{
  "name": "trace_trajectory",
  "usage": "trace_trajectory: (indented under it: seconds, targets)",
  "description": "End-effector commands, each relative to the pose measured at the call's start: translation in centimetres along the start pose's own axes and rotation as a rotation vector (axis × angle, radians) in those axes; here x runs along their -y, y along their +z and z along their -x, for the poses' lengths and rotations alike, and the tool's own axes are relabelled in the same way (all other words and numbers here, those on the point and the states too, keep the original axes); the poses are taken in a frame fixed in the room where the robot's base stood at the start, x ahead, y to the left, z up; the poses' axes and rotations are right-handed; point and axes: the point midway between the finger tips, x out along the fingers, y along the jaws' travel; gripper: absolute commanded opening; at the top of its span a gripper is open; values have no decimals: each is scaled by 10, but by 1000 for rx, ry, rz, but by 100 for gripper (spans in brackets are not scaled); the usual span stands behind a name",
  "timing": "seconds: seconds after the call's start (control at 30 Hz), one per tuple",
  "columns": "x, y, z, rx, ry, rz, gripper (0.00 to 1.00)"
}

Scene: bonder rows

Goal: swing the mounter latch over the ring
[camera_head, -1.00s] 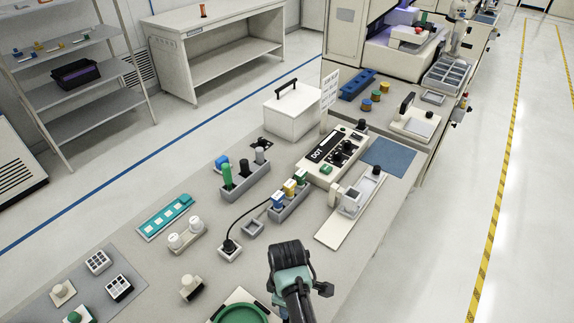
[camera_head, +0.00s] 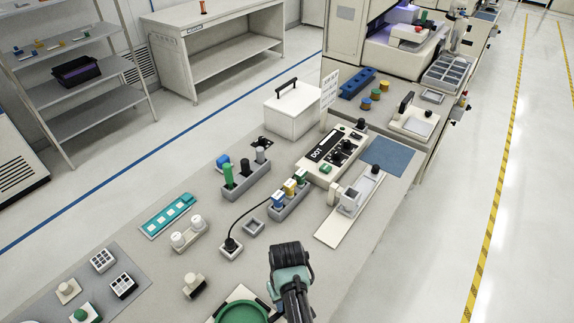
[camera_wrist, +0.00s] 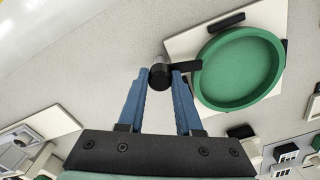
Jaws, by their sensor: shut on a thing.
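The green ring (camera_wrist: 240,62) is a round shallow dish on a white base plate (camera_wrist: 184,44) in the wrist view. The mounter latch (camera_wrist: 187,66) is a black bar running from a dark upright knob (camera_wrist: 160,76) to the ring's left rim. Its tip meets or slightly overlaps the rim; I cannot tell which. My gripper (camera_wrist: 161,82) has its blue fingers shut on the knob. In the head view, part of the ring (camera_head: 243,313) shows at the bottom edge. My arm hides the latch and fingertips there.
A second black bar (camera_wrist: 221,22) lies along the ring's far side. White blocks with grids (camera_wrist: 286,153) and a green button (camera_head: 83,314) stand nearby. A corded tool holder (camera_head: 231,247) and a white slide fixture (camera_head: 352,205) stand farther along the bench. Bare bench surrounds the latch's left side.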

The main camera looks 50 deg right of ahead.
Motion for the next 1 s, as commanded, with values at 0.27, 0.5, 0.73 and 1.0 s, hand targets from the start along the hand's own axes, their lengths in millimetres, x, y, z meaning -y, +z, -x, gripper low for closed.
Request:
trace_trajectory:
  seconds: [0.27, 0.5, 0.73, 1.0]
  targets:
    - [0, 0, 1, 0, 1, -66, 0]
    - [0, -1, 1, 0, 0, -73, 0]
    - [0, -1, 1, -1, 0, -73, 39]
    - [0, 0, 0, 0, 0, -72, 64]
